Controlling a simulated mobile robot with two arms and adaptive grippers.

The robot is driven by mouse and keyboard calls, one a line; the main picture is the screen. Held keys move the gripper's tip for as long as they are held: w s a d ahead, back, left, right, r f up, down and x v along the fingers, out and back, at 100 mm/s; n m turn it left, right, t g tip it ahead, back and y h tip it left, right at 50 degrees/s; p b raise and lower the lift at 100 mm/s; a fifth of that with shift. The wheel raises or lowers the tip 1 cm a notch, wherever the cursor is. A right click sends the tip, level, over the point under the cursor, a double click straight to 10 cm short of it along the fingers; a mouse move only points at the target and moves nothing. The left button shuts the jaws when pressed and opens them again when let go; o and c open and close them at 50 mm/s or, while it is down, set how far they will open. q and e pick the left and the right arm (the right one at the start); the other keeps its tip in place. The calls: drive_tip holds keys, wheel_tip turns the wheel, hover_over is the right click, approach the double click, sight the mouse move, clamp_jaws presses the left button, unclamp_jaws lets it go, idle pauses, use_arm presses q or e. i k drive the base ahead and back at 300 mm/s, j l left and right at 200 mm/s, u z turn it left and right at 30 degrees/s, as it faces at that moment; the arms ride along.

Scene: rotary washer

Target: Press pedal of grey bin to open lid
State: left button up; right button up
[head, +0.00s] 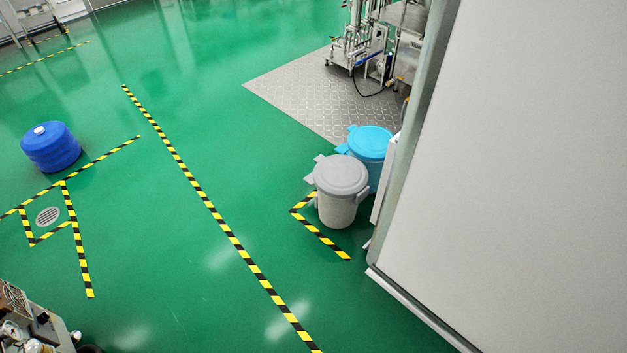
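The grey bin (337,207) stands upright on the green floor, right of the picture's middle. Its round grey lid (341,175) looks closed. Light grey tabs stick out at the lid's left side and at its lower right. I cannot make out a pedal clearly; the foot of the bin is small in this view. A blue bin (370,147) with a blue lid stands close behind it to the right and is partly hidden by it. Neither of my grippers is in view.
A large white cabinet or panel (530,170) fills the right side, close to the bins. Yellow-black floor tape (322,235) marks a corner by the grey bin. A blue drum (50,148) stands far left. Equipment (365,45) stands at the back. The middle floor is clear.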

sight(308, 178)
drive_tip(key=i+j+z, duration=0.15)
drive_tip(key=i+j, duration=0.25)
drive_tip(key=i+j+z, duration=0.1)
drive_tip(key=i+j, duration=0.25)
drive_tip(key=j, duration=0.15)
drive_tip(key=i+j+z, duration=0.15)
drive_tip(key=i+j, duration=0.2)
drive_tip(key=j, duration=0.2)
drive_tip(key=i+j+z, duration=0.1)
drive_tip(key=i+j, duration=0.25)
drive_tip(key=j, duration=0.2)
drive_tip(key=i+j+z, duration=0.15)
drive_tip(key=i+j, duration=0.15)
drive_tip(key=j, duration=0.25)
drive_tip(key=i+j+z, duration=0.15)
drive_tip(key=j, duration=0.45)
drive_tip(key=i+j+z, duration=0.1)
drive_tip(key=i+j, duration=0.25)
drive_tip(key=j, duration=0.3)
drive_tip(key=i+j+z, duration=0.15)
drive_tip(key=j, duration=0.5)
drive_tip(key=i, duration=0.05)
